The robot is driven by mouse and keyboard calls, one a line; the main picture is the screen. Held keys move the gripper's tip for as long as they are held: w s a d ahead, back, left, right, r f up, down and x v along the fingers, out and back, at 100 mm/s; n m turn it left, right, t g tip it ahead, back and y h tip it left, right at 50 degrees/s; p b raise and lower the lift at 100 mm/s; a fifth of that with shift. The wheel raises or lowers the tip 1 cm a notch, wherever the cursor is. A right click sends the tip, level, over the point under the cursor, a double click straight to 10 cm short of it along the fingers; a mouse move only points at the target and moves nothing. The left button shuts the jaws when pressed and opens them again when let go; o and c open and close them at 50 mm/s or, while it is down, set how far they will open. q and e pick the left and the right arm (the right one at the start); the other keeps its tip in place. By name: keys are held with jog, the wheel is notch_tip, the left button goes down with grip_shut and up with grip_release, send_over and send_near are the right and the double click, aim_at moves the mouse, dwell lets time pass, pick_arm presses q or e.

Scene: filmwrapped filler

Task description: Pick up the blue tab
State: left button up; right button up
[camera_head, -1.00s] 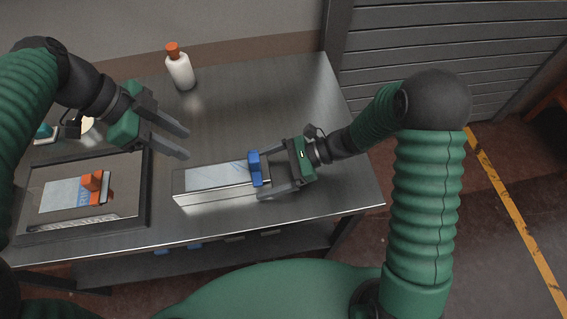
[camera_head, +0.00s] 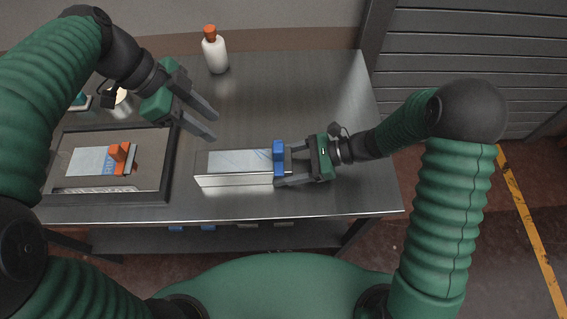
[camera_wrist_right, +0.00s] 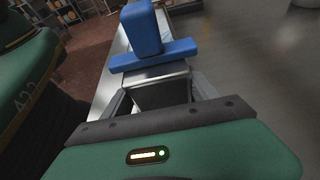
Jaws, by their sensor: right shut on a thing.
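The blue tab (camera_head: 279,152) stands upright on the right end of a long, silvery box (camera_head: 235,180) on the metal table. In the right wrist view the tab (camera_wrist_right: 143,38) shows as a blue upright block on a wide crossbar, just beyond the fingers. My right gripper (camera_head: 287,167) is level at the box's right end, one finger along each side. It is shut on that end; the tab's crossbar lies across the box at the fingertips. My left gripper (camera_head: 214,123) is open and empty above the table, behind and left of the box.
A dark-framed tray (camera_head: 113,200) at the left holds a film-covered piece with an orange tab (camera_head: 121,158). A white bottle with an orange cap (camera_head: 215,54) stands at the back. The table's right rear is clear.

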aim_at(279, 146)
pick_arm(q)
jog(key=shift+o, duration=1.3)
jog(key=shift+d, duration=0.15)
jog(key=shift+o, duration=0.5)
jog(key=d+y, duration=0.5)
jog(key=d, duration=0.8)
jog(key=shift+w+d+y, duration=0.25)
jog(key=shift+d+y, duration=0.05)
jog(key=shift+y, duration=0.1)
jog(key=f, duration=1.1)
jog(key=shift+s, duration=0.2)
jog(key=shift+c, duration=0.2)
